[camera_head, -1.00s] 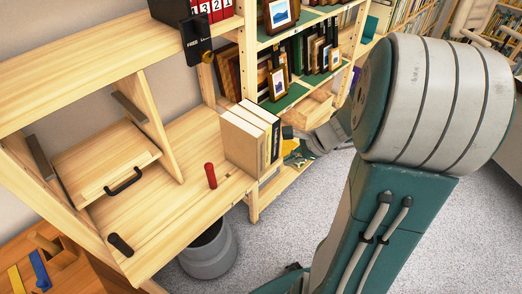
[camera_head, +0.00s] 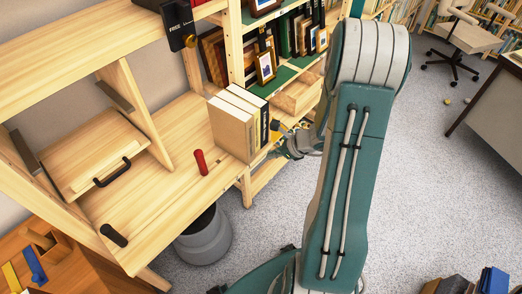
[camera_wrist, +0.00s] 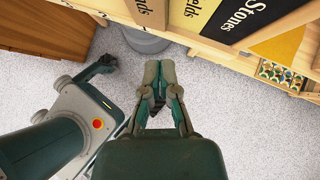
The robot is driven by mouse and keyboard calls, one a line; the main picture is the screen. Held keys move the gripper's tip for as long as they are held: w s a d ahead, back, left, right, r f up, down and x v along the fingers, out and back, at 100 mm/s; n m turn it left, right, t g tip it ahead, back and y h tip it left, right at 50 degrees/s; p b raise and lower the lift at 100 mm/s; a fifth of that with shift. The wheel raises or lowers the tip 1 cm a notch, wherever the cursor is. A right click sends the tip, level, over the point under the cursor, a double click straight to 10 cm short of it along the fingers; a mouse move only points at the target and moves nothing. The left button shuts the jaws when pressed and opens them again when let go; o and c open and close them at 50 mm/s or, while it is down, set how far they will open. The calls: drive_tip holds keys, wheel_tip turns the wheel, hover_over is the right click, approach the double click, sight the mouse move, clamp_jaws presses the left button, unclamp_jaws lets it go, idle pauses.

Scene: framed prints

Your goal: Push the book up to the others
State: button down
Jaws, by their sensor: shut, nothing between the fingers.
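Several books stand upright in a row on the light wooden desk (camera_head: 150,215). A thick pale book (camera_head: 230,130) is at the left of the row and a black-spined book (camera_head: 264,126) at the right. In the wrist view, a tan spine (camera_wrist: 148,12), a yellow spine (camera_wrist: 190,14) and the black spine lettered "Stones" (camera_wrist: 238,20) show at the top edge. Which one is the task's book, I cannot tell. My gripper (camera_wrist: 160,82) is shut and empty over the floor, apart from the spines. In the head view, my gripper (camera_head: 284,148) is just right of the row, partly hidden by my arm.
A grey bin (camera_head: 204,238) stands below. Shelves with framed prints (camera_head: 266,66) rise behind.

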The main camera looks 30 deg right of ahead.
sight(254, 150)
drive_tip(key=shift+w+a, duration=1.35)
drive_tip(key=shift+w, duration=0.1)
drive_tip(key=shift+w+a+r, duration=0.1)
drive_tip(key=shift+w+a, duration=0.45)
drive_tip(key=shift+w, duration=0.1)
